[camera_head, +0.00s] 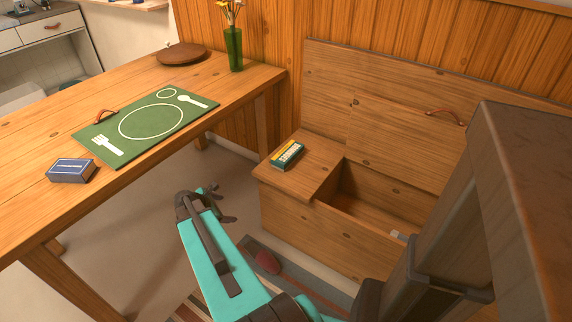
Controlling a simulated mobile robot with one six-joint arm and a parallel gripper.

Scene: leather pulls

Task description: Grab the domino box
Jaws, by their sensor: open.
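Two small boxes are in view, and I cannot read which one is the domino box. A dark blue box with a pale label (71,170) lies on the near left part of the wooden table. A green and yellow box (287,155) lies on the closed left part of the bench seat. My gripper (222,204) is open and empty, over the floor between table and bench. It is apart from both boxes, below and left of the green and yellow one and right of the blue one.
The table (38,213) holds a green placemat (126,148), a wooden plate (183,55) and a green vase (233,48). The bench (300,222) has its right lid raised, exposing a compartment with a small pale item (397,236). A reddish object (267,262) lies on the striped rug.

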